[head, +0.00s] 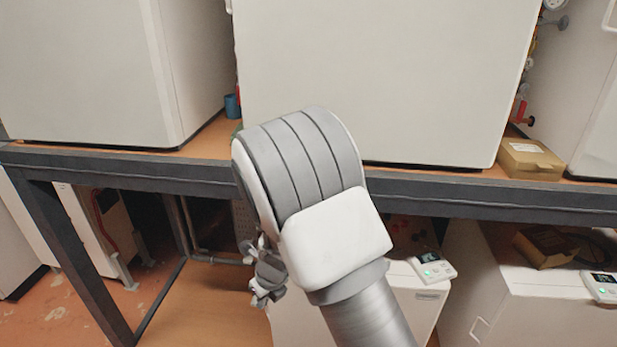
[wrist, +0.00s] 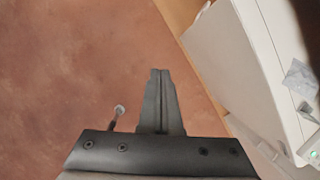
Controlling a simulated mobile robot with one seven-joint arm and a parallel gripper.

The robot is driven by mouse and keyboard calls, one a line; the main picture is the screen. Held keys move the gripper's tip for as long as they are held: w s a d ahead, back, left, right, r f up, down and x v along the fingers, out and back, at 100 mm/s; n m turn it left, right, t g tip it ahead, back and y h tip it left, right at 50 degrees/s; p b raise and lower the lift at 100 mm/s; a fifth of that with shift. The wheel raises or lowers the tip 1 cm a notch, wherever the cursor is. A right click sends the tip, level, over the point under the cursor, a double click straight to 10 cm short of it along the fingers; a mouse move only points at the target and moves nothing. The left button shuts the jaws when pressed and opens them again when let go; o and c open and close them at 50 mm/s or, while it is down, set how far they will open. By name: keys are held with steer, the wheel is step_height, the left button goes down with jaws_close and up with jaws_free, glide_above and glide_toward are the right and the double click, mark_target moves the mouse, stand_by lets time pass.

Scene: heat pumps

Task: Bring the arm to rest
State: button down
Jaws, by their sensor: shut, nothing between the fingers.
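My arm shows in the middle of the head view, bent at a large grey and white joint in front of the rack. In the head view, most of the gripper is hidden behind the arm. In the wrist view my gripper (wrist: 160,75) points out over the reddish floor (wrist: 80,60). Its two fingers lie together with nothing between them. It touches nothing that I can see. A white unit (wrist: 240,70) stands to the right of the fingers, apart from them.
Large white cabinets (head: 385,75) stand on a dark-framed rack (head: 450,190) just beyond my arm. A cardboard box (head: 530,158) sits on the rack at right. Below are white units with small control panels (head: 432,269). Open floor (head: 60,310) shows at lower left.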

steer(key=s+d+r+n, duration=0.2)
steer(key=d+r+n, duration=0.15)
steer(key=r, duration=0.35)
steer(key=s+d+r+n+t+y, duration=0.1)
steer(key=s+d+r+n, duration=0.15)
steer(key=r+n, duration=0.35)
steer(key=s+d+r+n, duration=0.1)
steer(key=d+r+n, duration=0.25)
steer(key=r, duration=0.35)
steer(key=s+d+r+n+t+h, duration=0.1)
steer(key=s+d+r+n+h, duration=0.1)
steer(key=s+d+r+n, duration=0.2)
steer(key=s+d+r+n+t+h, duration=0.1)
steer(key=s+d+r+n, duration=0.4)
steer(key=s+d+n, duration=0.5)
steer(key=shift+s+d+h, duration=0.4)
steer(key=shift+s+d, duration=0.2)
steer(key=shift+s, duration=0.25)
steer(key=shift+r, duration=0.1)
